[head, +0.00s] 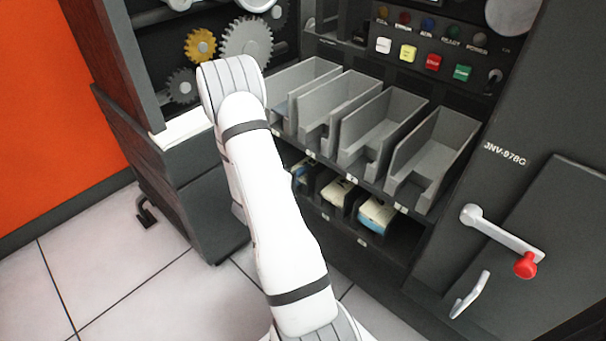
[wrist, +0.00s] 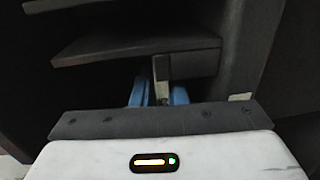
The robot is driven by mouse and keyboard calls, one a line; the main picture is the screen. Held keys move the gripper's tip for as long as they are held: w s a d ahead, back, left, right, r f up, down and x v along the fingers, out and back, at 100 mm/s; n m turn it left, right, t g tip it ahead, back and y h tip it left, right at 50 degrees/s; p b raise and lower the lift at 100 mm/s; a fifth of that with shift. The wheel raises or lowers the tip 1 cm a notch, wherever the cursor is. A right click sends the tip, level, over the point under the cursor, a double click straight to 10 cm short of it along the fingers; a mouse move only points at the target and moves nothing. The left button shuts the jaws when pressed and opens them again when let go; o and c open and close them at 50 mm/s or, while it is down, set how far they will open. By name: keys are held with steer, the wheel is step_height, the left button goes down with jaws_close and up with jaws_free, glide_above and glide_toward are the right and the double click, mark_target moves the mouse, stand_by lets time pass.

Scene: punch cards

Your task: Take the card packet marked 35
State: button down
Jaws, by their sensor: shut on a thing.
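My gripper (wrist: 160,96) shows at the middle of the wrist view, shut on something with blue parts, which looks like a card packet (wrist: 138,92). Blue shows on both sides of a narrow grey piece; most of the packet is hidden behind the dark bar of my gripper. No number can be read on it. In the head view my white arm hides the gripper. Several packets lie in the lower slots there: a cream and blue one (head: 376,215), a cream one (head: 338,190) and a partly hidden one (head: 304,174). Their marks are too small to read.
Open grey bins (head: 435,150) stand in a row above the lower slots. A dark shelf (wrist: 130,48) overhangs my gripper in the wrist view. A lever with a red knob (head: 525,265) sticks out at the right. Gears (head: 246,40) and coloured buttons (head: 433,62) are higher up.

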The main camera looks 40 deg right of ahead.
steer(key=shift+r+p, duration=0.8)
steer(key=shift+p, duration=0.2)
steer(key=shift+a, duration=0.1)
steer(key=shift+a, duration=0.35)
steer(key=s+a+p, duration=0.2)
steer(key=a+p, duration=0.4)
steer(key=a, duration=1.7)
